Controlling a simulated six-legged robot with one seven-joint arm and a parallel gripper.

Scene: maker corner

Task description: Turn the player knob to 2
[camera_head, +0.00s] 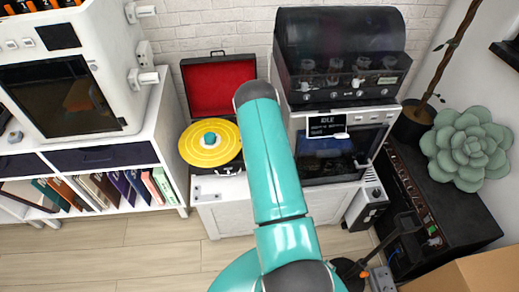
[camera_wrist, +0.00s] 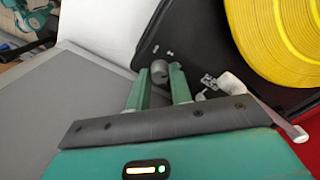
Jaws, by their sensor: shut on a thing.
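The record player (camera_head: 189,166) stands open on a white cabinet, with a red-lined lid and a yellow record (camera_head: 195,152) with a teal centre. In the wrist view the yellow record (camera_wrist: 270,40) fills the upper right, above the black deck (camera_wrist: 195,30). A small grey round knob (camera_wrist: 159,66) sits at the deck's corner. My gripper (camera_wrist: 160,78) has its two green fingers on either side of the knob, shut on it. Small white marks lie beside the knob, too small to read. In the head view my arm hides the gripper and knob.
A 3D printer-like machine (camera_head: 345,158) with a dark top box (camera_head: 340,50) stands right of the player. A white shelf (camera_head: 183,140) with books is at left. A white tonearm part (camera_wrist: 240,90) lies close right of my fingers.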

